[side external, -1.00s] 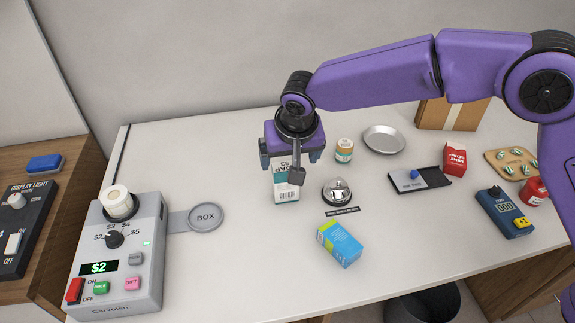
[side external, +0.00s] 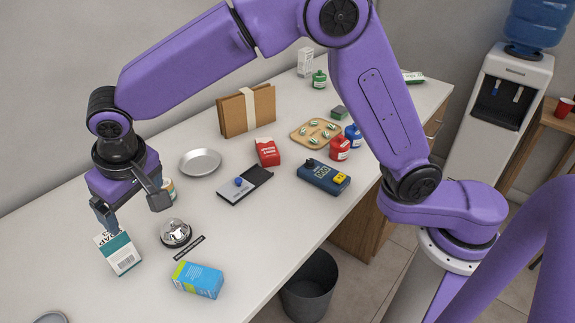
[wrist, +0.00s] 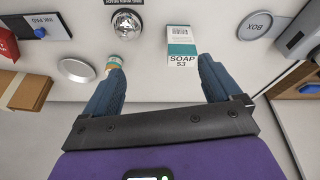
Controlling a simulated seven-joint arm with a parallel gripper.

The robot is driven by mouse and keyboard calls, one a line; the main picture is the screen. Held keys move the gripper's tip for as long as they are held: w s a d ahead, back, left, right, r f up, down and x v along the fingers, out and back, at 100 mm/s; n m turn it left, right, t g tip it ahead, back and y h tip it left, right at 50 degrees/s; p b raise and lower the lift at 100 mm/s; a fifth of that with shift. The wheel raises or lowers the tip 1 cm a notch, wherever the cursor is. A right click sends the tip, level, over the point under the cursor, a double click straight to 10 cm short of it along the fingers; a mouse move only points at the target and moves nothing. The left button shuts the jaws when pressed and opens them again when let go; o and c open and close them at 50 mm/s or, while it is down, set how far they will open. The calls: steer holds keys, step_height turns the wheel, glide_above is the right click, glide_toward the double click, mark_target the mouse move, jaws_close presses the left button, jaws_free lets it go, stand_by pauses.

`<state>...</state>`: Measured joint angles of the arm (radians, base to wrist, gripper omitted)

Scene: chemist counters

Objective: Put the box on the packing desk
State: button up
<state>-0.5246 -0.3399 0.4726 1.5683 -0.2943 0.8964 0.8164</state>
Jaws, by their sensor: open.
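A white and teal soap box (side external: 118,254) stands on the white counter at the lower left; it also shows in the wrist view (wrist: 181,42), marked SOAP. A blue, yellow-green box (side external: 198,280) lies to its right. My gripper (side external: 130,208) is open and empty, with its fingers by the top of the soap box. In the wrist view, the soap box is beyond the fingertips (wrist: 161,62), nearer the right finger. I cannot tell which surface is the packing desk.
A silver bell (side external: 176,233) stands right of the soap box. A jar (wrist: 116,61) is by the left finger. A round plate (side external: 200,162), an ink pad (side external: 244,186) and a brown parcel (side external: 247,110) stand farther along.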

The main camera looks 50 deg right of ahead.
steer(key=s+d+n+g, duration=0.1)
steer(key=s+d+n, duration=0.4)
steer(key=s+d, duration=0.9)
steer(key=s+d+f+n+g, duration=0.1)
steer(key=s+d+n, duration=0.4)
steer(key=s+d, duration=0.9)
steer(key=d+g, duration=0.1)
steer(key=d, duration=0.3)
steer(key=shift+d, duration=0.4)
